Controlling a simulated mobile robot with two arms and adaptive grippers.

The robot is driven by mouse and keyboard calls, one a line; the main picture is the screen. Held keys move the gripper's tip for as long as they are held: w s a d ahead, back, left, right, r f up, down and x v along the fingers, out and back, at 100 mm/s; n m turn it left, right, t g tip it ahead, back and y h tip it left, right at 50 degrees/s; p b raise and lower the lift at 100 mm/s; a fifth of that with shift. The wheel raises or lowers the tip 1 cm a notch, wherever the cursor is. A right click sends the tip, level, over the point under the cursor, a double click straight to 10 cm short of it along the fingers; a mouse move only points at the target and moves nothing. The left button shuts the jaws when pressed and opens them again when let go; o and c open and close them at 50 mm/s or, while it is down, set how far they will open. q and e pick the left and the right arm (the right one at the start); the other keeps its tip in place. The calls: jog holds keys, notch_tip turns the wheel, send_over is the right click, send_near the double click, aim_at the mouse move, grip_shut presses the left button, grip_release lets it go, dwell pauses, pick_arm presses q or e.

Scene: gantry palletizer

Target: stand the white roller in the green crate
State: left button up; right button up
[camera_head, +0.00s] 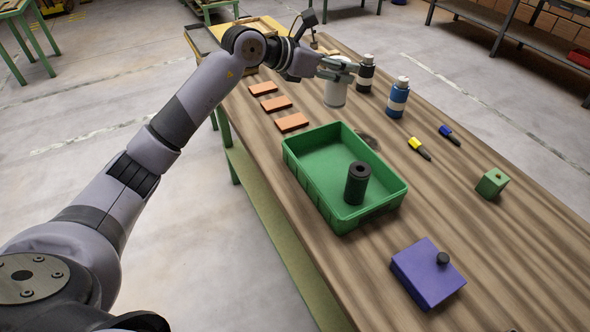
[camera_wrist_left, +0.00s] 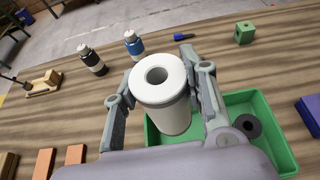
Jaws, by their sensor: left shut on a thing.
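The white roller (camera_head: 336,95) is upright between the fingers of my left gripper (camera_head: 338,70), which is shut on it. In the left wrist view the white roller (camera_wrist_left: 162,98) shows its top hole, with a finger on each side. I cannot tell whether its base touches the table. The green crate (camera_head: 300,177) sits on the table, nearer to me than the roller. A black roller (camera_head: 357,183) stands inside the crate, towards its near right part. The crate (camera_wrist_left: 283,150) is partly hidden behind the gripper in the wrist view. My right gripper is not in view.
A black bottle (camera_head: 366,74) and a blue bottle (camera_head: 397,98) stand right of the roller. Two markers (camera_head: 419,148), a green block (camera_head: 491,183) and a purple box (camera_head: 424,276) lie farther right. The crate's left part is free.

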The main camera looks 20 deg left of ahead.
pick_arm(q)
jog(key=shift+s+a+f, duration=0.1)
jog(key=shift+a+f, duration=0.1)
jog(key=shift+f, duration=0.25)
jog(key=shift+s+a+f, duration=0.1)
jog(key=shift+a+f, duration=0.05)
jog(key=shift+f, duration=0.3)
jog(key=shift+w+f+p, duration=0.15)
jog(key=shift+f+p, duration=0.95)
jog(key=shift+f, duration=8)
jog(key=shift+f, duration=0.1)
jog(key=shift+f, duration=0.15)
jog(key=o, duration=1.4)
